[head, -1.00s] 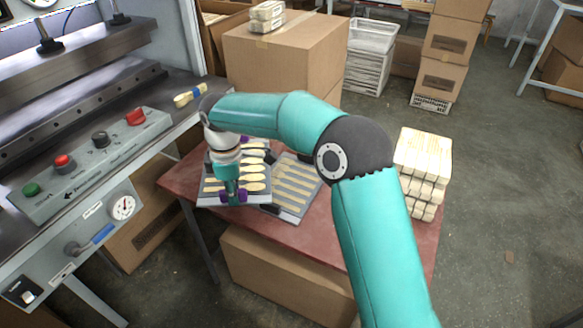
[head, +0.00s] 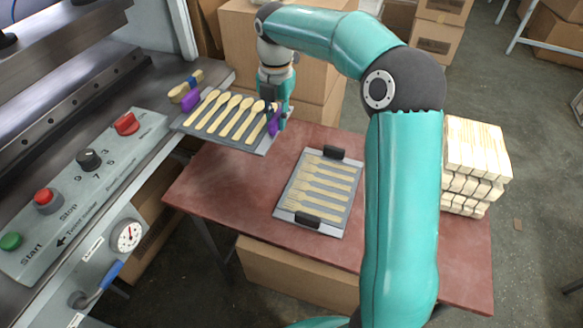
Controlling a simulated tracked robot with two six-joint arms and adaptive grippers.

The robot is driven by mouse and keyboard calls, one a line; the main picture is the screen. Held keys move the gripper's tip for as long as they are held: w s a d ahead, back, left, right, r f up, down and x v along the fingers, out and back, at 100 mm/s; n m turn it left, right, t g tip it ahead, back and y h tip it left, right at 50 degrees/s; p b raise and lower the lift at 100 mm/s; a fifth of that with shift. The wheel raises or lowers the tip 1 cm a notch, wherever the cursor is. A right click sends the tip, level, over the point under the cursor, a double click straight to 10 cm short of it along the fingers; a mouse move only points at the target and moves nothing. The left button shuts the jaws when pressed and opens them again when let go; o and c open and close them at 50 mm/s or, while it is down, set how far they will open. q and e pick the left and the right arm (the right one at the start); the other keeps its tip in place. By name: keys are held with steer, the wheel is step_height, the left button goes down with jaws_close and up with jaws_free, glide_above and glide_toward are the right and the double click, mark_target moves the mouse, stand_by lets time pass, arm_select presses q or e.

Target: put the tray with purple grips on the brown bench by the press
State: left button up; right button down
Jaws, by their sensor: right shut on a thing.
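The tray with purple grips (head: 232,143) is a grey tray carrying several wooden spoons in a row. It is held in the air above the far left of the reddish-brown bench (head: 225,200), close to the edge of the press (head: 100,90). My right gripper (head: 277,113) is shut on the tray's right-hand purple grip. The left-hand purple grip (head: 191,93) is free. My left gripper is out of view.
A second tray with black grips (head: 287,206), holding several wooden forks, lies mid-bench. Bundled wooden sticks (head: 476,165) are stacked at the bench's right. The bench's left part is bare. Another wooden bundle (head: 186,87) lies on the press table.

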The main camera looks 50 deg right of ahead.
mark_target(278, 175)
steer(key=f, duration=0.8)
steer(key=f+b, duration=0.1)
steer(key=f, duration=0.8)
steer(key=shift+w+a+f, duration=0.1)
steer(key=shift+w+a, duration=0.05)
steer(key=shift+w, duration=0.05)
steer(key=shift+f, duration=0.1)
steer(key=c, duration=1.1)
jaws_free()
step_height(278, 175, up, 12)
steer(key=shift+s+p, duration=0.15)
steer(key=shift+p, duration=0.2)
